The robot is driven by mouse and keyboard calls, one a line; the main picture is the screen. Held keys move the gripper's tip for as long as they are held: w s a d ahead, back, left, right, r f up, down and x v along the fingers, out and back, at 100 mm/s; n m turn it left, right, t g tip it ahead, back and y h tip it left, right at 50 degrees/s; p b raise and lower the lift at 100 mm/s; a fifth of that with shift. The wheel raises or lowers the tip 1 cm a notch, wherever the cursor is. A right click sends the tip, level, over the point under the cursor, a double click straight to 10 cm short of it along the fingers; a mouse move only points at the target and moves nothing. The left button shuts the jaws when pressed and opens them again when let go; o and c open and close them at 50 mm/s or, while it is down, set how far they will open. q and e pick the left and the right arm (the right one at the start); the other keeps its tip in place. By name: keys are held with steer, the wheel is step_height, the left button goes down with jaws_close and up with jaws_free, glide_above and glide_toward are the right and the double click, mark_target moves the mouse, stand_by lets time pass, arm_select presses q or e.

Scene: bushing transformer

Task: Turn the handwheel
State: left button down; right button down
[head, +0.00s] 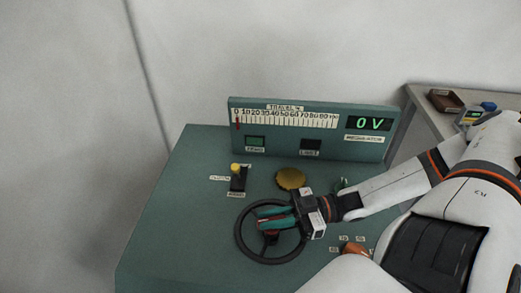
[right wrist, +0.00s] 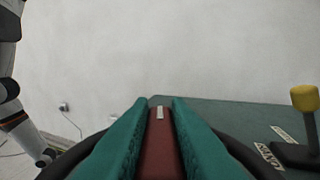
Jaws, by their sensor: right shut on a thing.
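The black handwheel (head: 241,247) lies on the sloping green console top. My right gripper (head: 271,223) reaches over it from the right, its green fingers above the wheel's middle. In the right wrist view the fingers (right wrist: 158,140) are shut on a red-brown part of the handwheel (right wrist: 160,152), one finger on each side. The wheel's black rim shows behind them. The fingers hide part of the hub in the head view. The travel scale's red pointer (head: 238,125) stands near 0 and the display (head: 369,124) reads 0 V. My left gripper is not in view.
A yellow-tipped lever (head: 236,171) stands left of a round brass-coloured disc (head: 290,179), both behind the wheel. The upright gauge panel (head: 310,150) closes off the console's back. A side table (head: 423,123) with small items stands at the right. The console's left part is clear.

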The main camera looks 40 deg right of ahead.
steer(key=shift+g, duration=0.3)
steer(key=c, duration=1.4)
jaws_free()
steer(key=shift+a, duration=0.1)
steer(key=shift+o, duration=0.2)
steer(key=shift+s+d, duration=0.15)
steer(key=shift+d, duration=0.25)
steer(key=p+v, duration=0.2)
steer(key=v, duration=0.9)
steer(key=shift+f, duration=0.2)
steer(key=shift+s, duration=0.1)
